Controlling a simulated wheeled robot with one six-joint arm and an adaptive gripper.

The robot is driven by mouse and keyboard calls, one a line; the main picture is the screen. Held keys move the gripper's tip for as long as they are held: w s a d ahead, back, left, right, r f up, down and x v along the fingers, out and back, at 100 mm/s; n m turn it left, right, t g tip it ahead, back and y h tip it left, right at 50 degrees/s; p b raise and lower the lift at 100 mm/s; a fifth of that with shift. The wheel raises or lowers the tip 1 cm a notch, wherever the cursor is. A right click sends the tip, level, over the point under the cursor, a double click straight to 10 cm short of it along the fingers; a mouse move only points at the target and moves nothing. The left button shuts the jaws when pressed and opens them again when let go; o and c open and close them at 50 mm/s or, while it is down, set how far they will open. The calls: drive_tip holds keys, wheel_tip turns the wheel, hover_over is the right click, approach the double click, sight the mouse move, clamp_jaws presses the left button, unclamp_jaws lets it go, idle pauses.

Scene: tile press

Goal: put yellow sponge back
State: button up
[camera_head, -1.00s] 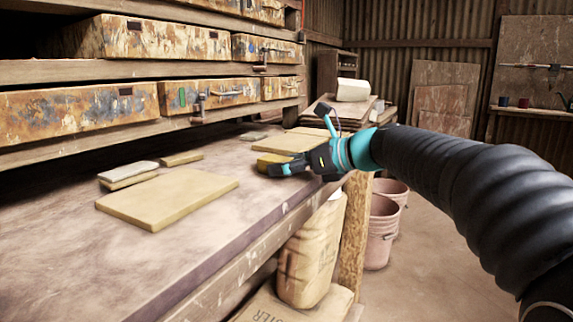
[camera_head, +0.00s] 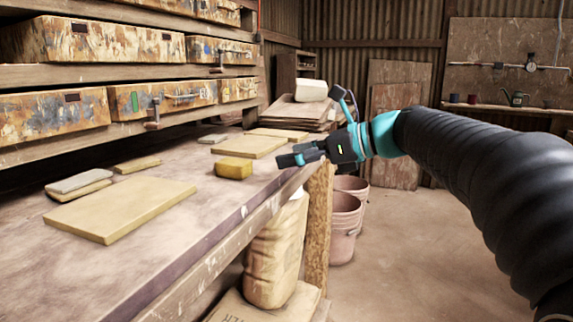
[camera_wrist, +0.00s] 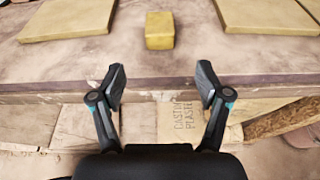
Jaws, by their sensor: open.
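The yellow sponge (camera_head: 233,168) is a small block lying on the workbench near its front edge, close to a flat tan tile. It also shows in the wrist view (camera_wrist: 160,30), beyond and between my fingertips. My gripper (camera_head: 298,156) is to the right of the sponge, at the bench's front edge, and apart from it. In the wrist view my gripper (camera_wrist: 162,85) has its two fingers spread wide with nothing between them.
A large tan tile (camera_head: 120,208) lies on the bench (camera_head: 150,275) at the left, another tile (camera_head: 248,147) behind the sponge. Smaller slabs (camera_head: 78,182) lie farther left. Shelves with stained boxes (camera_head: 95,40) rise behind. Buckets (camera_head: 344,225) stand on the floor at right.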

drive_tip(key=shift+d, duration=0.1)
drive_tip(key=s+d+f+n+h, duration=0.7)
drive_tip(key=s+f+n, duration=0.4)
drive_tip(key=s+f, duration=0.2)
drive_tip(key=s+d+f+n+h, duration=0.6)
drive_tip(key=s+d+f+n, duration=0.4)
drive_tip(key=s+f, duration=0.3)
drive_tip(key=shift+f+n+t+h, duration=0.4)
drive_tip(key=shift+f, duration=0.25)
drive_tip(key=shift+s, duration=0.1)
